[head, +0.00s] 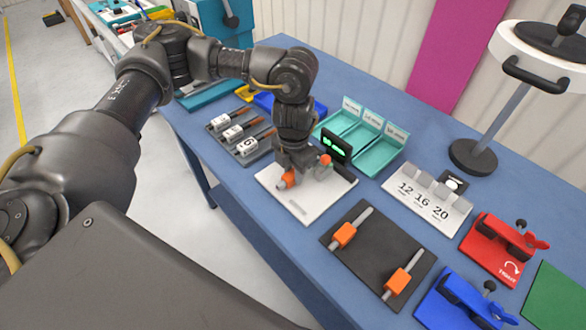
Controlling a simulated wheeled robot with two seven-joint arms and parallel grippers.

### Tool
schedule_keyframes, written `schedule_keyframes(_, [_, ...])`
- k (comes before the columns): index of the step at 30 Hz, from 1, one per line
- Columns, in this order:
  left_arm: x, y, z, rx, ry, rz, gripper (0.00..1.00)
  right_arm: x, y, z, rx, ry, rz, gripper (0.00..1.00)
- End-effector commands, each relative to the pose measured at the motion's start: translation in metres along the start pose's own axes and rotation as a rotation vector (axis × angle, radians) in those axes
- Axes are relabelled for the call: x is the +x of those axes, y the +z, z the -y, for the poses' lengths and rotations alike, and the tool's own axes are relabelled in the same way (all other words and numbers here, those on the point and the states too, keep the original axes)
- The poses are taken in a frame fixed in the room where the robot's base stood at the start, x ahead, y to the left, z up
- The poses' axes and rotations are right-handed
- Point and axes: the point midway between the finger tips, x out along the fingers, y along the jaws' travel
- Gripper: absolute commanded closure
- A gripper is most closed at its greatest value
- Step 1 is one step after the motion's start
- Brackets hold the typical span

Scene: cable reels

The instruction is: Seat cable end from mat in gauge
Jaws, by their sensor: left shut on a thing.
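Two grey rods with orange blocks lie on a dark mat (366,274): one on the left (344,235), one on the right (397,281). They look like cable ends. A pale block (428,201) marked 12, 16, 20 with slots along its back, likely the gauge, stands beyond the mat to the right. My left gripper (306,172) is low over a white plate (307,209), left of the mat. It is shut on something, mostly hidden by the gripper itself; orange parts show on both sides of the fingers. My right gripper is out of view.
A small black display (336,146) with green marks stands behind the white plate. Teal bins (380,156) are behind it. A dark tray (257,153) with labelled pieces lies left. Red (492,247) and blue (446,308) clamp fixtures and a round-based stand (473,158) are right.

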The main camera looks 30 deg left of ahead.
Motion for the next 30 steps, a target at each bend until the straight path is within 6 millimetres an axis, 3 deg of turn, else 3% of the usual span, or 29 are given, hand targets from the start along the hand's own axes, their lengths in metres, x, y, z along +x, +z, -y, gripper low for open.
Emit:
schedule_keyframes(9, [0.002,0.000,0.000,0.000,0.000,0.001,1.00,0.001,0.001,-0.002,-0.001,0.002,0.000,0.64])
schedule_keyframes(10, [0.002,0.000,0.000,0.000,0.000,0.000,0.69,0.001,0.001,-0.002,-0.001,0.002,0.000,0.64])
schedule_keyframes(15, [0.002,0.000,0.000,0.000,0.000,0.000,0.48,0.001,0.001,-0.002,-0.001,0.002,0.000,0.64])
schedule_keyframes(24, [0.000,0.000,0.000,0.000,0.000,0.000,0.48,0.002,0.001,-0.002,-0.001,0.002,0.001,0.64])
schedule_keyframes(30, [-0.025,0.001,0.000,0.001,0.002,0.005,0.48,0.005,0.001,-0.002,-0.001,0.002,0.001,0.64])
